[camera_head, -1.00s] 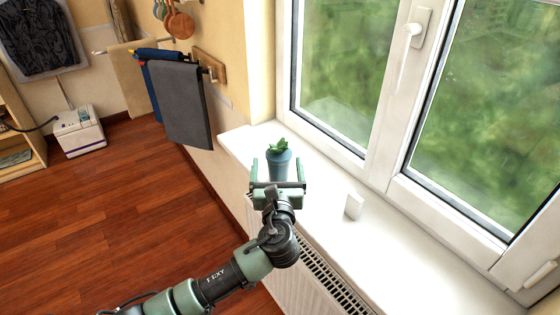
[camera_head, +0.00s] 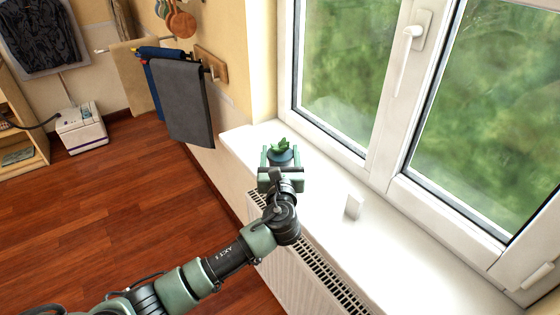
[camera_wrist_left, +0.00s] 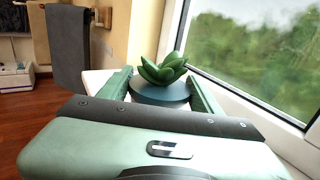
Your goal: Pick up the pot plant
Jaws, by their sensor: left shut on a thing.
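The pot plant (camera_head: 281,153) is a small green succulent in a blue-grey pot on the white windowsill, near the sill's left end. Its leaves and the pot's top also show in the left wrist view (camera_wrist_left: 162,78). My left gripper (camera_head: 280,156) reaches over the sill, with one finger on each side of the pot, shut on it. In the left wrist view the two fingers (camera_wrist_left: 161,92) flank the pot's rim. The lower pot is hidden behind the gripper, so I cannot tell whether it touches the sill. My right gripper is not in view.
A small white block (camera_head: 353,206) stands on the windowsill (camera_head: 400,250) to the right of the gripper. The window (camera_head: 345,75) rises behind the sill, and a radiator (camera_head: 300,275) is below it. Grey cloth (camera_head: 181,105) hangs on the left wall.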

